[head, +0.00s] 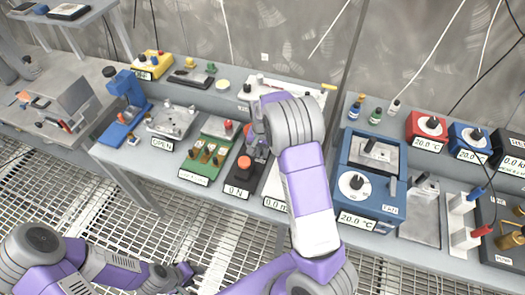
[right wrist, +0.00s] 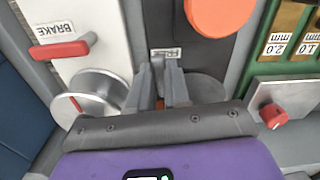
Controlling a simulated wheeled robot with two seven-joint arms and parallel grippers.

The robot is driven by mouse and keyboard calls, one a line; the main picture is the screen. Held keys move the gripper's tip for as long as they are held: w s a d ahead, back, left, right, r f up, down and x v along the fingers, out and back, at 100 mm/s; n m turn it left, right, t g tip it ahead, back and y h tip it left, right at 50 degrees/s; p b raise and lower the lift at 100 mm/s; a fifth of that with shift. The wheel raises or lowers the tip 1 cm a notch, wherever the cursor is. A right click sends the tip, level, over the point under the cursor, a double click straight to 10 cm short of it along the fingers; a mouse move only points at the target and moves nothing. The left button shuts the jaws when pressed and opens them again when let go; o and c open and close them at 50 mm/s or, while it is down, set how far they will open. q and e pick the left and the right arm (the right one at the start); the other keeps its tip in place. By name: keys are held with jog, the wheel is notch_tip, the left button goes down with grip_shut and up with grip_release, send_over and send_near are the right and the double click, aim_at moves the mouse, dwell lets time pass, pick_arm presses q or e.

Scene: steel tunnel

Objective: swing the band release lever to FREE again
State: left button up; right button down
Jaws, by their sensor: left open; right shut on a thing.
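My right gripper (right wrist: 160,80) is shut on a small part, which I take to be the band release lever; its fingers and my arm hide most of it. In the head view this gripper (head: 258,138) is over the back of the dark unit (head: 237,188) with the "0 N" display. A small label (right wrist: 165,53) lies just beyond the fingertips, too small to read. The lever's position against any FREE mark cannot be made out. My left gripper (head: 185,272) is open and empty, low over the floor grating, away from the bench.
Beside the gripper are a white panel with a red BRAKE lever (right wrist: 60,47) and a metal disc (right wrist: 100,92). An orange knob (right wrist: 213,15) and a green gauge block (right wrist: 295,40) stand close by. A blue "20.0 °C" unit (head: 370,180) stands right of my arm.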

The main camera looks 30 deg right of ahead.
aim_at(262, 154)
jog(key=shift+w+a+m+p, duration=0.1)
jog(key=shift+w+m+p, duration=0.05)
jog(key=shift+m+p, duration=0.55)
jog(key=c, duration=1.1)
grip_release()
jog(key=shift+r+p, duration=0.6)
jog(key=shift+r, duration=3.2)
